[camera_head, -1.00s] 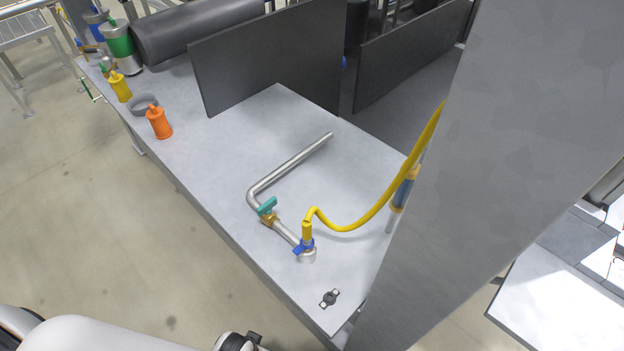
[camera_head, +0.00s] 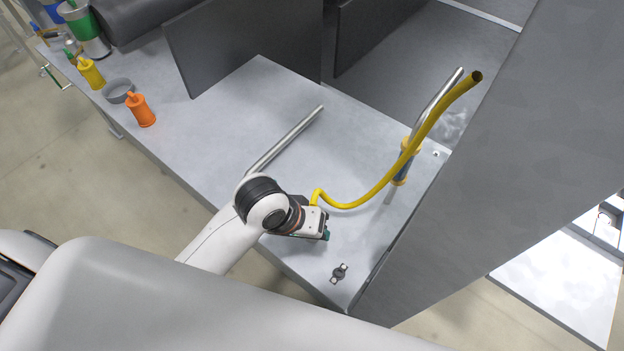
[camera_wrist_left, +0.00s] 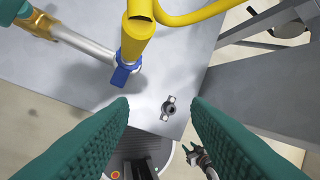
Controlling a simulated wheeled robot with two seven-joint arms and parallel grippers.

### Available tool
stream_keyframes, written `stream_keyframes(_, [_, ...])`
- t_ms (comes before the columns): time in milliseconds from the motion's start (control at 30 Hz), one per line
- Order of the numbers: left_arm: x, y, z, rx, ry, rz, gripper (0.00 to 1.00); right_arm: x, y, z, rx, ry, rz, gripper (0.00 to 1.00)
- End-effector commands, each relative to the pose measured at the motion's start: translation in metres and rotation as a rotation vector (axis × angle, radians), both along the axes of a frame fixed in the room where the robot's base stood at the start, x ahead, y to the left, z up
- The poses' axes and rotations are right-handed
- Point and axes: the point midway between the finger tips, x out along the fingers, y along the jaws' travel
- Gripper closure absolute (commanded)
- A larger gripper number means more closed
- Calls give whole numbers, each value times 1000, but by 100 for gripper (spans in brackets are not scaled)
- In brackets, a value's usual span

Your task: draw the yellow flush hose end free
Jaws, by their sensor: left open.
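The yellow flush hose (camera_head: 370,197) curves over the bench. Its lower end bends down into a yellow end fitting, which shows in the left wrist view (camera_wrist_left: 137,38) with a blue collar or lever (camera_wrist_left: 123,75) at its base. My left gripper (camera_head: 318,226) is beside this end and hides its lower part in the head view. In the left wrist view the left gripper's teal fingers (camera_wrist_left: 160,104) are wide apart with nothing between them; the hose end is beyond their tips.
A steel pipe (camera_head: 285,142) lies along the bench (camera_head: 230,120). A small dark fitting (camera_head: 339,273) sits near the bench corner. A large grey panel (camera_head: 470,190) bounds the right. Orange (camera_head: 141,110) and yellow bottles (camera_head: 91,74) stand far left.

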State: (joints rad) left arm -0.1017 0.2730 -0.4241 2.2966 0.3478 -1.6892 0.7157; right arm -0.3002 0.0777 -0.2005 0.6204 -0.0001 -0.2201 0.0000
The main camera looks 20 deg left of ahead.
Motion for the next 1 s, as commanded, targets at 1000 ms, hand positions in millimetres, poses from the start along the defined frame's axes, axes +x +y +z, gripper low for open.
stream_keyframes(1000, [64, 19, 26, 204, 363, 717, 56, 0, 0, 1, 0, 0, -1, 60])
